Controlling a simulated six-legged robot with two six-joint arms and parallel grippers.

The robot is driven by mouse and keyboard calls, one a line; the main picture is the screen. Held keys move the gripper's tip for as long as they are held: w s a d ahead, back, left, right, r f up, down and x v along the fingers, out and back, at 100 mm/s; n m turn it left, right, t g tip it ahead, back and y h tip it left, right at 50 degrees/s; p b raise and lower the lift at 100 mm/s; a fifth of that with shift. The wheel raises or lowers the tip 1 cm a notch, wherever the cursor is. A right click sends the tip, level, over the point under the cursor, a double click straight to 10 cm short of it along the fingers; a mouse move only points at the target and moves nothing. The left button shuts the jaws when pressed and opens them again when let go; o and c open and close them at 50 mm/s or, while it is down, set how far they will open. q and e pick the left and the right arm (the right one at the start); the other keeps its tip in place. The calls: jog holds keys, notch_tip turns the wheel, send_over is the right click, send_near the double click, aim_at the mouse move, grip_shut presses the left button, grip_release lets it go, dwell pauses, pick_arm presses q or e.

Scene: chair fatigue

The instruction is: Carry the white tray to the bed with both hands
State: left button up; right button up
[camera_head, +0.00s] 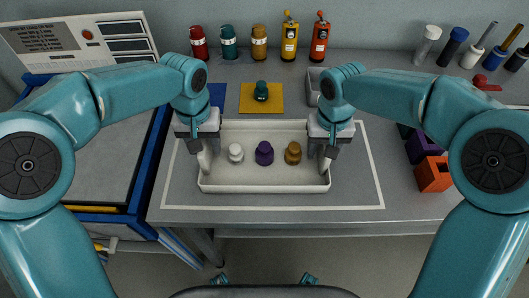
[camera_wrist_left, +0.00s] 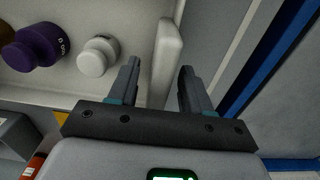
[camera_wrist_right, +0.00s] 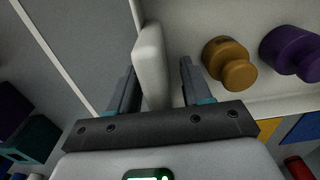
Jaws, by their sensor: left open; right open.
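The white tray (camera_head: 264,188) sits on the grey table inside a pale outline. It holds a white weight (camera_head: 236,153), a purple weight (camera_head: 264,153) and an amber weight (camera_head: 293,152). My left gripper (camera_head: 206,158) is open at the tray's left end; in the left wrist view the tray's end grip (camera_wrist_left: 166,60) stands between its fingers. My right gripper (camera_head: 326,158) is open at the right end; in the right wrist view the other end grip (camera_wrist_right: 151,65) stands between its fingers, close to the left one. A grey bed (camera_head: 85,165) with a blue frame lies at the left.
Colored bottles (camera_head: 259,42) line the back. A green knob (camera_head: 261,91) stands on a yellow square behind the tray, beside a grey bin (camera_head: 314,86).

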pick_arm(q)
jog(key=shift+s+f, duration=0.15)
jog(key=shift+f, duration=0.1)
pick_arm(e)
jog(key=shift+s+f, duration=0.1)
jog(key=shift+f, duration=0.2)
pick_arm(q)
jog(key=shift+f, duration=0.1)
grip_shut()
pick_arm(e)
grip_shut()
jog(key=shift+r, duration=0.1)
